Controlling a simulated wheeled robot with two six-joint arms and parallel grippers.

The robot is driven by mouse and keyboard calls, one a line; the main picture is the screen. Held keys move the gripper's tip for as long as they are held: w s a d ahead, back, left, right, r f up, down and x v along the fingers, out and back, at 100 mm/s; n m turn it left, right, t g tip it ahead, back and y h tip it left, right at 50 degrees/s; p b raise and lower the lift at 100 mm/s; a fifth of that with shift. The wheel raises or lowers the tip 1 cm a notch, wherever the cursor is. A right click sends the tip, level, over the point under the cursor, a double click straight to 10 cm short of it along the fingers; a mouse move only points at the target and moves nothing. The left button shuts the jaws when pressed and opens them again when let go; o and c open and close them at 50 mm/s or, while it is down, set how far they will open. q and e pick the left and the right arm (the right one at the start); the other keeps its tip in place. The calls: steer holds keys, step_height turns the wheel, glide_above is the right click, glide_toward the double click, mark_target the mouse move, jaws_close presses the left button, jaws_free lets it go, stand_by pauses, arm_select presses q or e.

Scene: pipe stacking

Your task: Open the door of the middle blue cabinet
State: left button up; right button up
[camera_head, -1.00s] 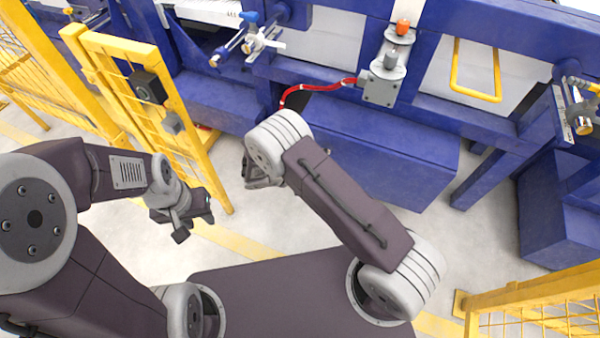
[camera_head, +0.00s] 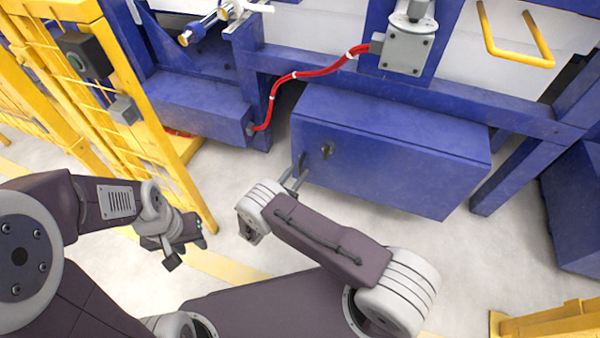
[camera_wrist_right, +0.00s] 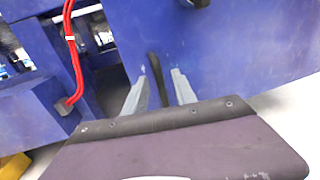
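The middle blue cabinet (camera_head: 400,170) stands shut on the floor, with a small dark lock (camera_head: 327,151) near the left of its front. In the right wrist view, a dark upright handle (camera_wrist_right: 157,78) stands against the blue cabinet face (camera_wrist_right: 215,55). My right gripper (camera_head: 297,178) is at the cabinet's left front edge. In the wrist view its two grey fingers (camera_wrist_right: 158,92) are apart, one on each side of the handle, with gaps showing. My left gripper (camera_head: 192,238) hangs over the floor, away from the cabinet; its finger opening is unclear.
A red cable (camera_head: 305,73) runs from a grey box (camera_head: 408,52) to a smaller blue box (camera_head: 205,108) on the left. A yellow fence (camera_head: 130,100) stands at the left and another yellow frame (camera_head: 550,322) at the lower right. Floor in front of the cabinet is clear.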

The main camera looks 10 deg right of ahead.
steer(key=shift+x, duration=0.95)
jaws_close()
stand_by(0.7)
